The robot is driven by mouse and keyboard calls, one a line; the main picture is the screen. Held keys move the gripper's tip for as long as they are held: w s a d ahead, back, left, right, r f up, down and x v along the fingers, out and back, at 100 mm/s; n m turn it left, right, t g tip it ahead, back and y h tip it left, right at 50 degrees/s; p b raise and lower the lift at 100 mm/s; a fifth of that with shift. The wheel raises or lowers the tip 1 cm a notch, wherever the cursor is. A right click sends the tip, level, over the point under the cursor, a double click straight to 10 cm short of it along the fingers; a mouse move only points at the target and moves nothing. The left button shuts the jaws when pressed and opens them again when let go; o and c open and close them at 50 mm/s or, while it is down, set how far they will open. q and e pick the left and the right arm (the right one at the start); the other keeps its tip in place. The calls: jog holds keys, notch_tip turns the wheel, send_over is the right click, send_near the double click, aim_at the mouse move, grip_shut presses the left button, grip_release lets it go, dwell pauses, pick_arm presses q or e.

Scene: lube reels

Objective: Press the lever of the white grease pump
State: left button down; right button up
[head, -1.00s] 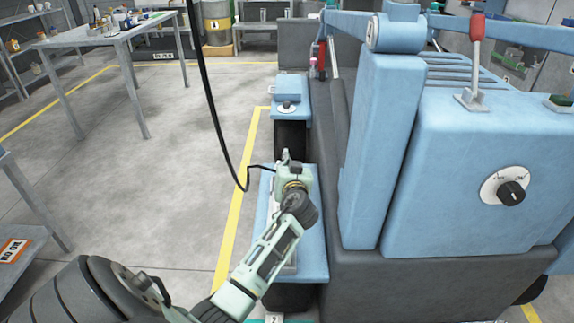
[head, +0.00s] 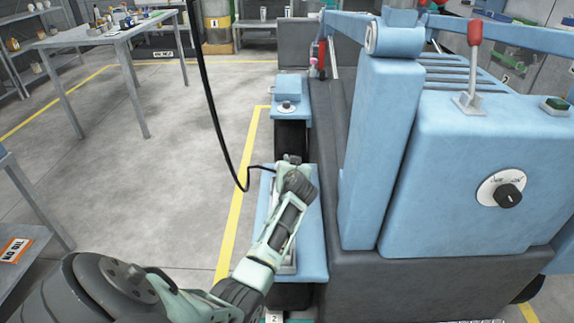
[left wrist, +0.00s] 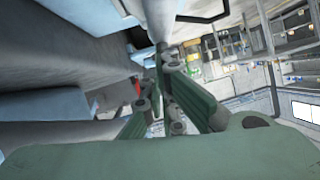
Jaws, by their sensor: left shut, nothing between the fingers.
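My left gripper (left wrist: 161,58) has its fingers together and empty in the left wrist view. In the head view my left arm reaches over a low blue ledge (head: 312,245) on the machine's left side. The wrist covers most of the gripper there. A pale cylinder (left wrist: 161,18), possibly part of the white grease pump, stands just beyond the fingertips in the wrist view. I cannot tell whether the fingers touch either. The pump and its lever are not clear in the head view. My right gripper is not in view.
The large blue machine (head: 455,190) stands close on the right, with a red-knobbed lever (head: 474,60) and a dial (head: 508,195). A black hose (head: 215,115) hangs beside the arm. The floor on the left is open, with a grey table (head: 95,38) behind.

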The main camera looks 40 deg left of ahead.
pick_arm(q)
jog(key=shift+f, duration=0.25)
dwell(0.3)
jog(key=v, duration=1.2)
jog(key=shift+r, duration=0.1)
dwell(1.2)
